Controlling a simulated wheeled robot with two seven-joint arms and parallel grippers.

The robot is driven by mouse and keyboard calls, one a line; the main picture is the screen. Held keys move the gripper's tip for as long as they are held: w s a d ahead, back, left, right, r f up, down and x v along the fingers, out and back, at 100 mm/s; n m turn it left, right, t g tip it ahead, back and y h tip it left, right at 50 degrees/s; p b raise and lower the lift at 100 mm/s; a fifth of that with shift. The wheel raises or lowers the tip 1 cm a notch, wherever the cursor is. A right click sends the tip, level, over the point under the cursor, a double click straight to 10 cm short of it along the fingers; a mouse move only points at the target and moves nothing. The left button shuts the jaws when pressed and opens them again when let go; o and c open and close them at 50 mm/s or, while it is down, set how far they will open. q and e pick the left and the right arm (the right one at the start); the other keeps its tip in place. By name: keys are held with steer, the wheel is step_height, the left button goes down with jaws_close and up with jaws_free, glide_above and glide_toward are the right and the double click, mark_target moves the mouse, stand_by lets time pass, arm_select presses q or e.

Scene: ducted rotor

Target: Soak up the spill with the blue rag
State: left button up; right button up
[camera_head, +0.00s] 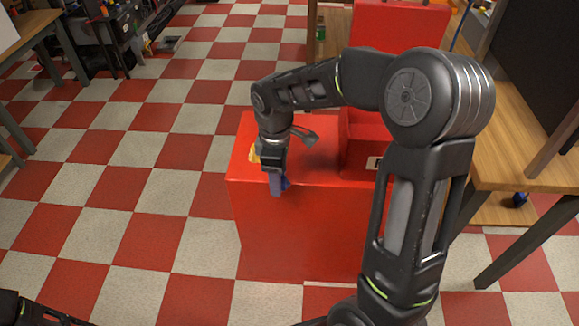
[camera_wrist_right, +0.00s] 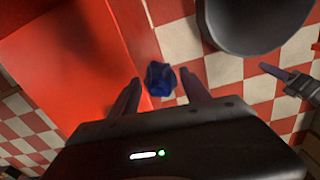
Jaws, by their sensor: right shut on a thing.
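The blue rag (camera_head: 278,184) is held in my right gripper (camera_head: 275,172) at the near left edge of a red cabinet's top. In the right wrist view the crumpled rag (camera_wrist_right: 160,78) sits between the two fingertips (camera_wrist_right: 161,88), beside the red surface with the checkered floor below. I cannot make out a distinct spill; a darker patch (camera_head: 322,160) on the red top may be shadow. Dark parts at the right of the wrist view look like my left gripper (camera_wrist_right: 285,78); its jaw opening is unclear.
The red cabinet (camera_head: 300,235) carries an open red case (camera_head: 365,150) on its right. A yellow item (camera_head: 254,153) and a dark grey item (camera_head: 306,135) lie near my right gripper. A wooden table (camera_head: 520,150) stands right; the checkered floor (camera_head: 130,220) at left is clear.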

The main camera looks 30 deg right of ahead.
steer(key=w+a+f+m+p, duration=0.2)
steer(key=a+f+m+p, duration=0.2)
steer(key=a+f+m, duration=0.4)
steer(key=shift+w+a+f+m, duration=0.25)
steer(key=shift+a+f+m, duration=0.2)
steer(key=shift+m, duration=0.35)
steer(key=shift+d, duration=0.1)
